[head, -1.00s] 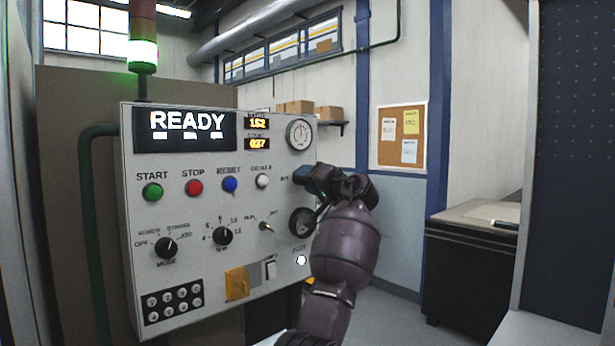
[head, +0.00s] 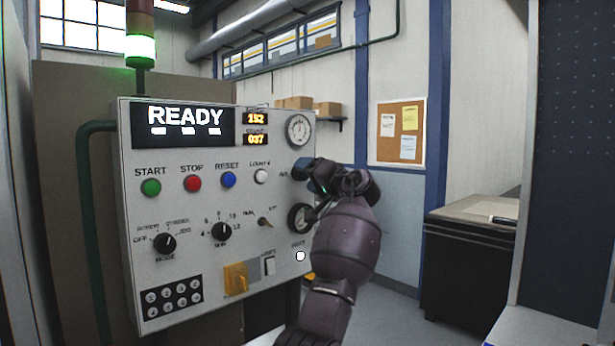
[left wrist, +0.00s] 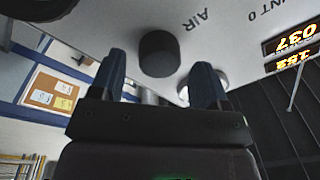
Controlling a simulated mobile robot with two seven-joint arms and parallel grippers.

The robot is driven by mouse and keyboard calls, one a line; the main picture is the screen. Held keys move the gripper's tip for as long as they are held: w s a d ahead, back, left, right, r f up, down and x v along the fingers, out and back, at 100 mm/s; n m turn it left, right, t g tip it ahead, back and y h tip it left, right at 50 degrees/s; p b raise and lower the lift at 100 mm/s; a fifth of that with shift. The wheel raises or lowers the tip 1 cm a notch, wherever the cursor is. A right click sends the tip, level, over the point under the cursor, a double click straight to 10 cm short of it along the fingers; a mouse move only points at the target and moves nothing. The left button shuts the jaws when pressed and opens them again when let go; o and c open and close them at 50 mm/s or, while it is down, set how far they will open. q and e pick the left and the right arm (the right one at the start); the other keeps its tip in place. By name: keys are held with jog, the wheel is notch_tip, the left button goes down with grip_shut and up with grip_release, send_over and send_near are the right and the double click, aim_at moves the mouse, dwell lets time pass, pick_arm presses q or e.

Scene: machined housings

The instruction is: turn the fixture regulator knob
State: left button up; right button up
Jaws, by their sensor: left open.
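A black round knob (left wrist: 158,53) stands out from the light panel by the AIR lettering in the left wrist view, where the picture is upside down. I take it for the regulator knob. My left gripper (left wrist: 160,66) is open, with one blue finger on each side of the knob's line. The knob looks a little beyond the fingertips; I cannot tell whether they touch it. In the head view my left gripper (head: 316,172) is at the right edge of the control panel (head: 205,265) and hides the knob. My right gripper is not in view.
A toggle switch (head: 265,222) is nearby. A dark cabinet (head: 470,270) stands at right, with open floor before it.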

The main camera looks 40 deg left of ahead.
pick_arm(q)
jog(key=d+f+b, duration=0.1)
jog(key=d, duration=0.9)
jog(key=shift+s, duration=0.45)
